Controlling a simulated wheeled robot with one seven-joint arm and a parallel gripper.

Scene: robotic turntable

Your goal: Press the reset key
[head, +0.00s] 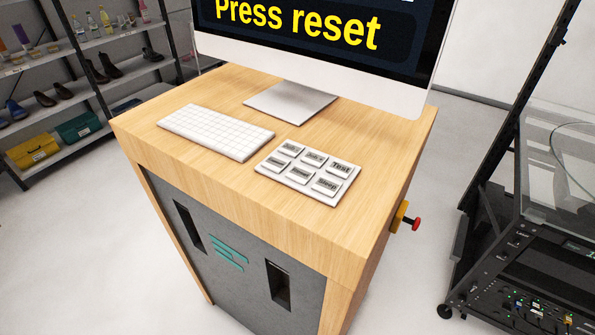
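A white keypad (307,174) lies on the wooden desk, with several raised grey keys in two rows. The far-right key (340,167) reads "Test", and the near-right key (327,185) seems to read "Sleep". The labels on the near-left key (277,163), the near-middle key (300,174), the far-left key (290,148) and the far-middle key (314,158) are too small to read surely, so I cannot tell which is reset. The monitor (320,35) shows "Press reset" in yellow. My gripper is not in view.
A white keyboard (215,131) lies left of the keypad on the wooden desk (300,228). The monitor's stand (290,101) is behind. A red emergency button (416,224) sticks out of the desk's right side. A black-framed machine (530,230) stands right, shelves (85,45) left.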

